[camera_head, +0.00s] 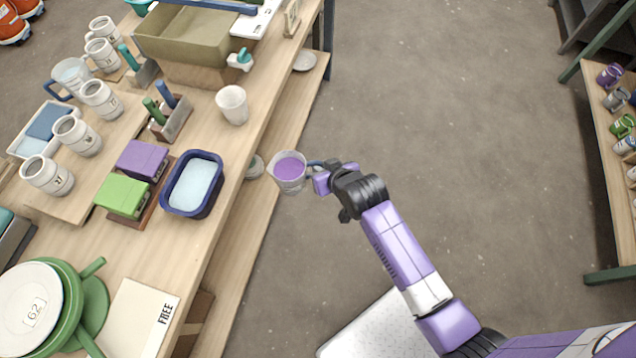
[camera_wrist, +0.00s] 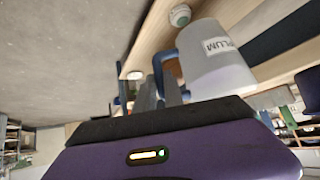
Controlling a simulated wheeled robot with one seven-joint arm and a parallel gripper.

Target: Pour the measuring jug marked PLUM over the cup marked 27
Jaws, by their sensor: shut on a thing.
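My gripper (camera_head: 322,176) is shut on the handle of a clear measuring jug (camera_head: 290,168) with purple liquid inside. In the wrist view the jug (camera_wrist: 215,62) carries a label reading PLUM, and my gripper (camera_wrist: 160,92) is at its blue handle. The jug is held off the right edge of the workbench and looks about upright in the head view. Several white cups with dark marks stand at the left of the bench, among them a near cup (camera_head: 47,175), a middle cup (camera_head: 77,136) and a far cup (camera_head: 101,99). Their numbers are too small to read surely.
On the workbench (camera_head: 225,150) are a plain white cup (camera_head: 232,105), a blue tub (camera_head: 193,184), purple (camera_head: 142,160) and green (camera_head: 123,196) blocks, a tool holder (camera_head: 171,121) and green-and-white plates (camera_head: 35,300). Another clear jug (camera_head: 72,75) stands behind.

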